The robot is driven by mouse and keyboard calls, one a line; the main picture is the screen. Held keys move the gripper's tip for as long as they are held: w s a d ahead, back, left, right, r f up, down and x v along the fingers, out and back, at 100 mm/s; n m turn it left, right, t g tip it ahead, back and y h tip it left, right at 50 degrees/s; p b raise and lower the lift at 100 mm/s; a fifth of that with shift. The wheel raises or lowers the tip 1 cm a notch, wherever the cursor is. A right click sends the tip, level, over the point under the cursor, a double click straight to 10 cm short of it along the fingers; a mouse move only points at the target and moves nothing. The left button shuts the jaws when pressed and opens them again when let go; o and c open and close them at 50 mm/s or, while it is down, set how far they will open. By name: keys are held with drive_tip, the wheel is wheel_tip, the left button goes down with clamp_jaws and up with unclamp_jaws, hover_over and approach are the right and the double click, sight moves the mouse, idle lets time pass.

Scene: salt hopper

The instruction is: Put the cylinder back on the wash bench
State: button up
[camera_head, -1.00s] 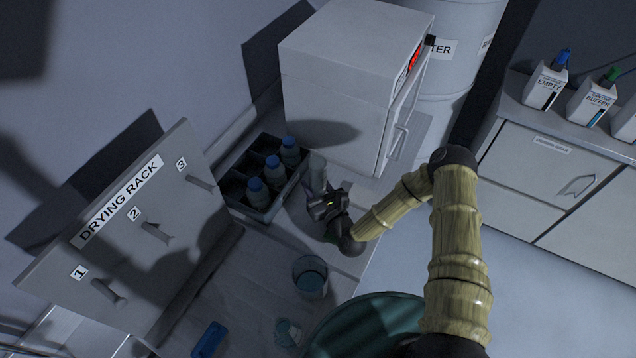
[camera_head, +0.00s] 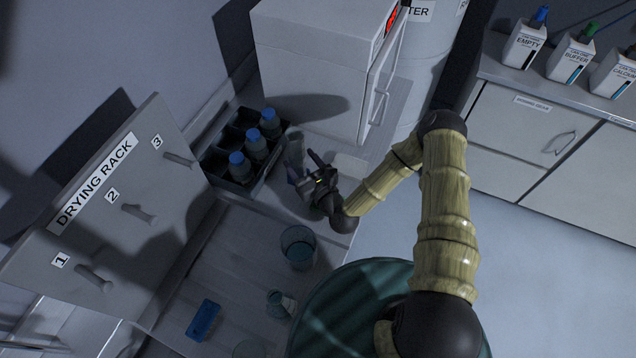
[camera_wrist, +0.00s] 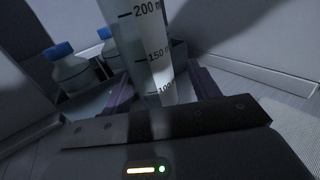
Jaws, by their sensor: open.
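The cylinder is a clear graduated tube with mL marks (camera_wrist: 150,45). It stands upright between my gripper's fingers in the wrist view, with its foot hidden by the gripper body. In the head view the cylinder (camera_head: 293,150) shows faintly just beyond the fingers, on the grey bench (camera_head: 235,255) between the bottle crate and the white oven-like box. My gripper (camera_head: 306,168) is open, with its fingers spread apart on either side of the cylinder. The open fingers also show in the wrist view (camera_wrist: 165,92). I cannot tell whether either finger touches the glass.
A dark crate (camera_head: 273,172) with blue-capped bottles stands left of the gripper, and the white box (camera_head: 310,65) behind it. A beaker (camera_head: 298,248), a small flask (camera_head: 279,304) and a blue object (camera_head: 203,320) stand nearer. The drying rack (camera_head: 115,205) at left has empty pegs.

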drive_tip(key=b+v, duration=0.3)
drive_tip(key=v, duration=0.5)
drive_tip(key=shift+s+f, duration=0.15)
drive_tip(key=shift+s, duration=0.1)
drive_tip(key=shift+s+d, duration=0.15)
drive_tip(key=shift+s, duration=0.3)
drive_tip(key=shift+d+r, duration=0.1)
drive_tip(key=shift+r, duration=0.1)
drive_tip(key=shift+w, duration=0.1)
drive_tip(key=shift+w, duration=0.1)
